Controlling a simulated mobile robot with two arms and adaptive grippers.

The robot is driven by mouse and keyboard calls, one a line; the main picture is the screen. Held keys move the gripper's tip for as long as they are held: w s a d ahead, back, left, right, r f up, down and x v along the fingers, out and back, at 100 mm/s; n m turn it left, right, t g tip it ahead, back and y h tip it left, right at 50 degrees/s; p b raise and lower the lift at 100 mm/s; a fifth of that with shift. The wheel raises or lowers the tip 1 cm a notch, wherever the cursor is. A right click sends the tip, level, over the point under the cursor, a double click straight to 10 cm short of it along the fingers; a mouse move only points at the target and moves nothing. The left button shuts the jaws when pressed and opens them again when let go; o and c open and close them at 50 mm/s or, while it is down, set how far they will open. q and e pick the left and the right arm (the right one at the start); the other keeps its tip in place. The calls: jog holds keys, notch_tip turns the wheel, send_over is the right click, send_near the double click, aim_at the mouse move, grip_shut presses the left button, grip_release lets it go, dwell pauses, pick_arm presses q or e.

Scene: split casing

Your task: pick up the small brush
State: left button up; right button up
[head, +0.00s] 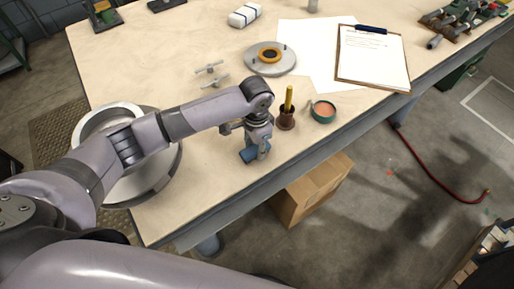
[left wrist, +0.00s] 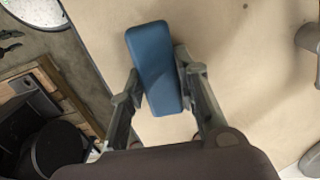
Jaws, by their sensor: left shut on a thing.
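My left gripper (head: 257,149) is over the near part of the workbench and is shut on a blue block (head: 248,156). In the left wrist view the blue block (left wrist: 154,62) sits between the two fingers, its long side running away from the gripper. I cannot tell whether the block is the brush head or a separate thing, nor whether it touches the bench. A yellow upright stick (head: 288,97), perhaps a brush handle, stands in a small brown pot (head: 286,121) just right of my left gripper. My right gripper is not in view.
A green tin (head: 323,111) stands right of the pot. A large metal ring (head: 108,113) is partly behind my left arm. A grey disc (head: 283,66), two small metal fittings and a clipboard (head: 375,58) lie farther back. A cardboard box (head: 312,188) is below the front edge.

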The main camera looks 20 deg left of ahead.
aim_at(257, 148)
pick_arm(q)
jog(key=shift+c, duration=1.1)
jog(key=shift+r, duration=0.1)
notch_tip(257, 148, up, 20)
jog(key=o, duration=0.7)
jog(key=shift+c, duration=0.2)
grip_shut()
